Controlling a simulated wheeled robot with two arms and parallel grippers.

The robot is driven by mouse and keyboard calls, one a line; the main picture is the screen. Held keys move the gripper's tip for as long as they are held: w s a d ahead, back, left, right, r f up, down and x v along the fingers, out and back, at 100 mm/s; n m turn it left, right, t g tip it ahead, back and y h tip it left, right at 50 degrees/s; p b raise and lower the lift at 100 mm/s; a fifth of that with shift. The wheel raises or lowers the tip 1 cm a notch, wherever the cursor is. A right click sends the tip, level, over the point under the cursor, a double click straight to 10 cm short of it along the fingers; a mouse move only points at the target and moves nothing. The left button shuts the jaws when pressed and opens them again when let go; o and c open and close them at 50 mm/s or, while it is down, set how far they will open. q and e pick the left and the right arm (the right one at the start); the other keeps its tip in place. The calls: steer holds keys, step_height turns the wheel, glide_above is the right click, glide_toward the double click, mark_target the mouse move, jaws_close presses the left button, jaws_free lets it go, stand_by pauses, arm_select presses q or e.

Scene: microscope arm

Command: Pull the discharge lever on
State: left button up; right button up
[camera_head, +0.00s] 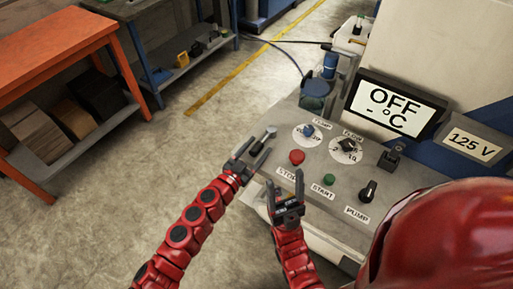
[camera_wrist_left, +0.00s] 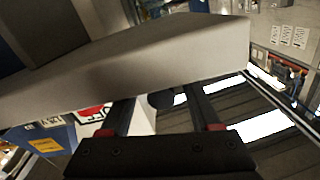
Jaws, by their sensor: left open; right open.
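The grey control panel (camera_head: 335,180) stands at centre right, with several knobs and buttons. My left gripper (camera_head: 252,157) is open just below this lever. In the left wrist view a dark round knob (camera_wrist_left: 161,99) shows between my open left fingers, under the grey panel edge (camera_wrist_left: 150,62); contact is unclear. My right gripper (camera_head: 286,188) is open and empty, over the panel's front left edge.
An orange workbench (camera_head: 60,45) stands at left. The floor between is clear.

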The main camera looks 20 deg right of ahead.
arm_select(q)
jaws_close()
stand_by(1.4)
